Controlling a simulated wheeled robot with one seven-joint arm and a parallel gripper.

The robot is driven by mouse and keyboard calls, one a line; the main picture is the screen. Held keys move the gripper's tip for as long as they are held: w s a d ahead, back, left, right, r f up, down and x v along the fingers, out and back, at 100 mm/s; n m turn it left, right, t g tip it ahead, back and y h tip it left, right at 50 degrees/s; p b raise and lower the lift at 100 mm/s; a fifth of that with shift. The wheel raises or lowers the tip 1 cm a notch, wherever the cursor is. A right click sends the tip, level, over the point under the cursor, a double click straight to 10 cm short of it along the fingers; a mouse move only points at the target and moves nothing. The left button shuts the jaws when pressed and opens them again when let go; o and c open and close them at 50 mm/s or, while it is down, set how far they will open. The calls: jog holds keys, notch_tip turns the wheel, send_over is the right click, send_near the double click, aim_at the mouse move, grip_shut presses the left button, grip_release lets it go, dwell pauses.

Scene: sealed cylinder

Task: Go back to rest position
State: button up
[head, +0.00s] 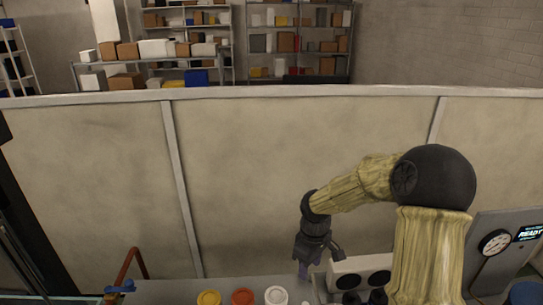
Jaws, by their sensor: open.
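My arm rises at the right of the head view and bends left, with its wrist hanging down. My gripper (308,270) points down near the bottom middle, above the back part of the grey worktop (170,289). Its fingertips are small and partly merge with the things beside them. I see nothing held between them. The gripper is just left of a light box with two dark round openings (345,276).
A yellow lid (209,298), an orange lid (243,297) and a white lid (276,295) line the bottom edge. A brown handle with a blue valve (121,287) stands left. A gauge panel (495,243) is right. A beige partition (270,180) closes the back.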

notch_tip(320, 180, up, 10)
jog(key=p, duration=0.9)
jog(key=shift+f, duration=0.2)
